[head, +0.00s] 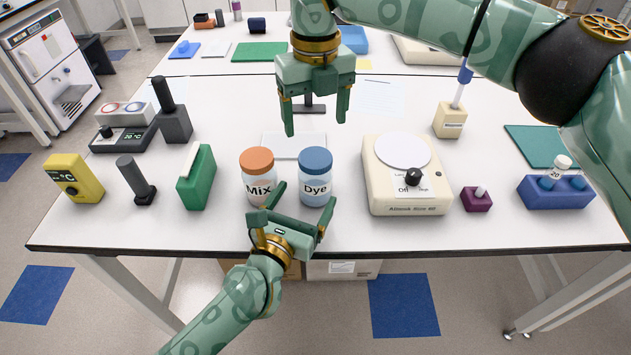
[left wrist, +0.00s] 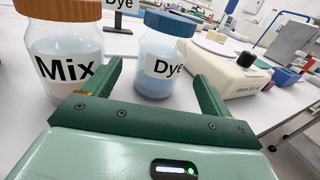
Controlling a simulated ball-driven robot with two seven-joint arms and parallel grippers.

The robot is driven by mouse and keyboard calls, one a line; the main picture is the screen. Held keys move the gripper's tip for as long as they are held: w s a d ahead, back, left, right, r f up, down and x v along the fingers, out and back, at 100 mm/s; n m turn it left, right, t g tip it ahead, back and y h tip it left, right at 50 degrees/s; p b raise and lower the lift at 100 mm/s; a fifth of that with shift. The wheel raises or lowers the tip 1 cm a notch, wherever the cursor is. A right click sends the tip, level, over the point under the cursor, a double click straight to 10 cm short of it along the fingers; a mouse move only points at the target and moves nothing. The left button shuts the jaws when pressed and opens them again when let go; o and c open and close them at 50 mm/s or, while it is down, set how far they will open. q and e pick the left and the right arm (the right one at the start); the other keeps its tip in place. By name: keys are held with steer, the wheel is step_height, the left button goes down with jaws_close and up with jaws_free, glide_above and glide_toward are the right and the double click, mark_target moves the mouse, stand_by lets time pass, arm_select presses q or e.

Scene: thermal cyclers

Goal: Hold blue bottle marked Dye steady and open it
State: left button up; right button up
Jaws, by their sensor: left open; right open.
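The blue-capped bottle labelled Dye (head: 315,180) stands upright on the white table, its cap on. It also shows in the left wrist view (left wrist: 158,60), between and beyond my left fingers. My left gripper (head: 302,208) is open and empty at the table's front edge, just in front of the bottle. My right gripper (head: 314,112) is open and empty, fingers pointing down, above the table behind the bottle. The orange-capped Mix bottle (head: 257,180) stands just left of the Dye bottle, close to my left gripper's left finger; it also shows in the left wrist view (left wrist: 62,55).
A cream stirrer (head: 405,190) with a round white plate stands right of the Dye bottle. A green block (head: 197,178) stands left of the Mix bottle. A dark stand (head: 313,103) is behind, below my right gripper. A blue rack (head: 556,192) lies far right.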

arm_select(q)
steer(key=x, duration=0.7)
steer(key=shift+w+d, duration=0.15)
steer(key=shift+w, duration=0.2)
arm_select(e)
steer(key=shift+s, duration=0.1)
